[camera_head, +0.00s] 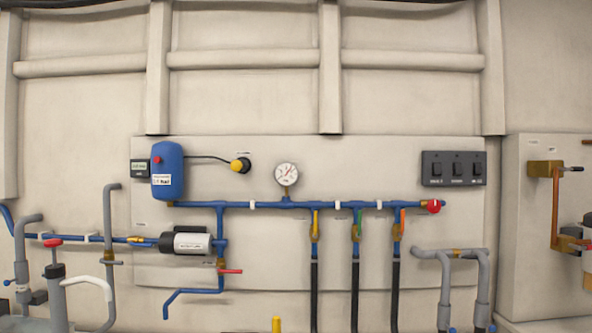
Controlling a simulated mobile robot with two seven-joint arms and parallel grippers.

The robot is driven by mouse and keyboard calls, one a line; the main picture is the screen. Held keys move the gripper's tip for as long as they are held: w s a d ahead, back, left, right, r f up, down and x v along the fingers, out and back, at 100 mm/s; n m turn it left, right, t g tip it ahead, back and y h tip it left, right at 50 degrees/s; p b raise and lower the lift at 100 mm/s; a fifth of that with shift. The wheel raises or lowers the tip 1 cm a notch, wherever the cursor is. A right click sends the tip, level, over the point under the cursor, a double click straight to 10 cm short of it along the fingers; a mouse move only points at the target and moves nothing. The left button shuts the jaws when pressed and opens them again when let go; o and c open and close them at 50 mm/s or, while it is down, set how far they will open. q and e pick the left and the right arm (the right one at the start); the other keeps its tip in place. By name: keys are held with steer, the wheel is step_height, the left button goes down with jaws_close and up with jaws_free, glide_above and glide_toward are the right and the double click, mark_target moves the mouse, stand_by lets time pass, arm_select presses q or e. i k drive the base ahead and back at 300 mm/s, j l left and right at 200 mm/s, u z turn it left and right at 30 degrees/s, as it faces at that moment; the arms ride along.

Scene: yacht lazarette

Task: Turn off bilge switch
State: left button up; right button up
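A dark switch panel (454,153) is mounted at the right of the pale wall board. It carries three black rocker switches side by side: a left switch (436,170), a middle switch (457,169) and a right switch (477,169). Small white labels sit under them but are too small to read surely, so I cannot tell which one is the bilge switch. The rocker positions are also too small to tell. Neither of my grippers is in view.
Below the panel are a red knob (433,206) on the blue pipe (340,204), coloured valve levers and grey pipes (447,254). A blue tank (168,171), pump (186,241) and gauge (287,175) are further left. A brass fitting (545,170) projects at right. The space before the panel looks clear.

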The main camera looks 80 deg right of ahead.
mark_target(477, 165)
steer(key=z, duration=3.45)
